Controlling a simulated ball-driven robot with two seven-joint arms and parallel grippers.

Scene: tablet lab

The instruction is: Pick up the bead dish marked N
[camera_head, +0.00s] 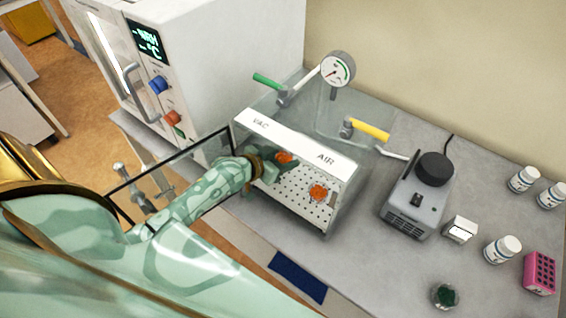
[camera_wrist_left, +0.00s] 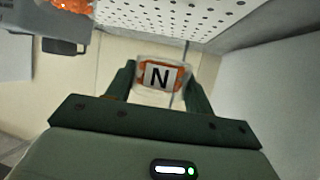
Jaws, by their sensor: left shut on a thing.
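The bead dish marked N (camera_wrist_left: 160,77) is a small clear dish with orange beads and a black N on a white label. It sits between the fingers of my left gripper (camera_wrist_left: 158,88) in the left wrist view. In the head view, my left gripper (camera_head: 277,168) reaches through the open front of the clear box, shut on this dish (camera_head: 285,157), which it partly hides. Whether the dish still touches the shelf is not clear. My right gripper is not in view.
Another dish of orange beads (camera_head: 318,192) stands on the perforated shelf (camera_head: 301,205), to the right of my gripper. The box's black-framed glass door (camera_head: 183,160) stands open at left. A pump (camera_head: 412,205), white bottles (camera_head: 502,249) and a pink rack (camera_head: 540,273) stand at right.

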